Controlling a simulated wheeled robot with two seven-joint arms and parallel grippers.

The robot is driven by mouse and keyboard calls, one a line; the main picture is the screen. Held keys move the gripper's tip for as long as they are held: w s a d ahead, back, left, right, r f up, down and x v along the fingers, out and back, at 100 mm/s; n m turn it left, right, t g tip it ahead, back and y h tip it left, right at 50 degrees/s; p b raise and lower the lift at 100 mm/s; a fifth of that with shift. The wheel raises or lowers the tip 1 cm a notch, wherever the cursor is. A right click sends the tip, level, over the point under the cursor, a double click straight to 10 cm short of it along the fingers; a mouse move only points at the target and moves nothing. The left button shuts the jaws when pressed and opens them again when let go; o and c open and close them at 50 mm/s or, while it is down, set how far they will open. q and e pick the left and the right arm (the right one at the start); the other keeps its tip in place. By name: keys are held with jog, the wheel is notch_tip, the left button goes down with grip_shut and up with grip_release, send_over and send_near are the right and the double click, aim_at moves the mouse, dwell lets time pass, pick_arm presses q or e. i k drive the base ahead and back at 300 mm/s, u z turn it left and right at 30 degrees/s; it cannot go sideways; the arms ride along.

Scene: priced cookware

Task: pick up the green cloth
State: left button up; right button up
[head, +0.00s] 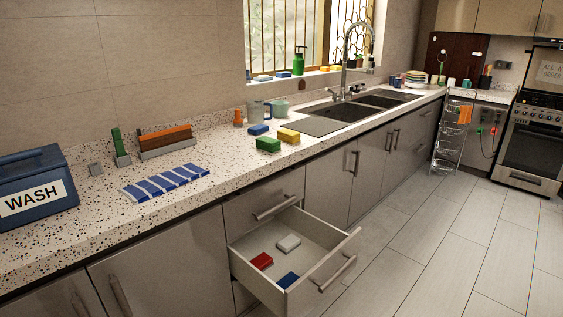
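I cannot make out a plainly green cloth. A folded cloth with blue and white stripes (165,182) lies flat on the speckled counter at the left. A green block like a sponge (268,144) lies farther along the counter, beside a yellow block (289,136) and a blue block (258,129). A narrow green item (118,142) stands upright in a grey holder near the wall; its material is unclear. Neither of my grippers is in view.
A blue WASH box (36,184) stands at the counter's left end. An open drawer (329,265) juts out below, holding red, white and blue blocks. The sink (350,112) lies beyond. A wire rack (453,135) stands on the floor, whose middle is clear.

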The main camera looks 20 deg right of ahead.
aim_at(265, 143)
jog(key=k, duration=0.3)
jog(key=z, duration=1.65)
jog(key=i, duration=8)
jog(key=u, duration=5.5)
jog(key=i, duration=1.6)
jog(key=z, duration=0.1)
